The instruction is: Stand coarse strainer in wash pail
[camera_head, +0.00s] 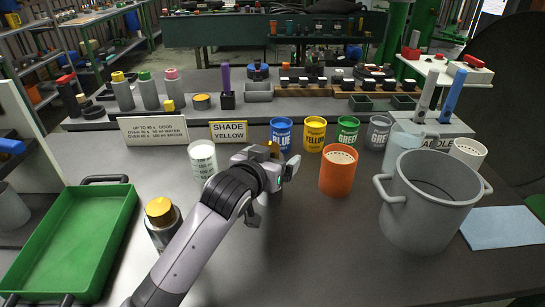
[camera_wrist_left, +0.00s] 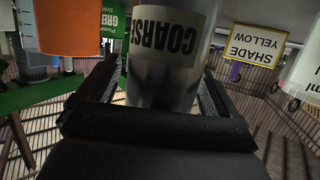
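The coarse strainer (camera_wrist_left: 165,70) is a grey cylinder with a white COARSE label, upside down in the left wrist view. The wash pail (camera_head: 428,216), a large grey two-handled pot, stands upright at the right and looks empty. My right gripper is not in view.
An orange perforated cup (camera_head: 338,172) stands between my gripper and the pail. A white measuring cup (camera_head: 202,160) and a gold-capped canister (camera_head: 162,224) are at left, beside a green tray (camera_head: 72,240). Colored cans line the back. The front middle of the table is clear.

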